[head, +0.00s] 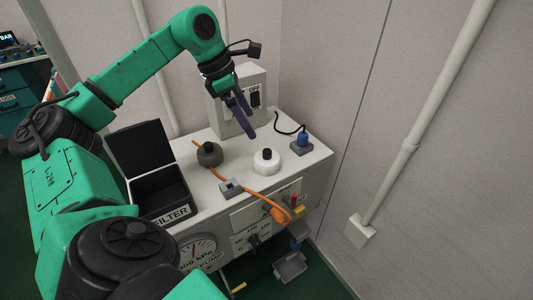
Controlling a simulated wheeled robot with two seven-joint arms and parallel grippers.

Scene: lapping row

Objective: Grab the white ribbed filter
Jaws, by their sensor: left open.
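The white ribbed filter (266,163) is a short white round part with a black top. It stands upright on the light grey bench top (240,157), right of centre. My left gripper (248,125) has dark purple fingers pointing down. It is open and empty, above and behind the filter and apart from it. A dark grey round part (209,154) with a black knob stands to the left of the white filter. An open black box (160,190) marked FILTER is at the bench's left end. My right gripper is not in view.
A grey switch box (236,108) stands at the bench's back. A blue connector (301,144) with a black cable is to the right. An orange cable runs through a grey block (230,189) to an orange plug (281,213) at the front edge. Walls stand close behind and right.

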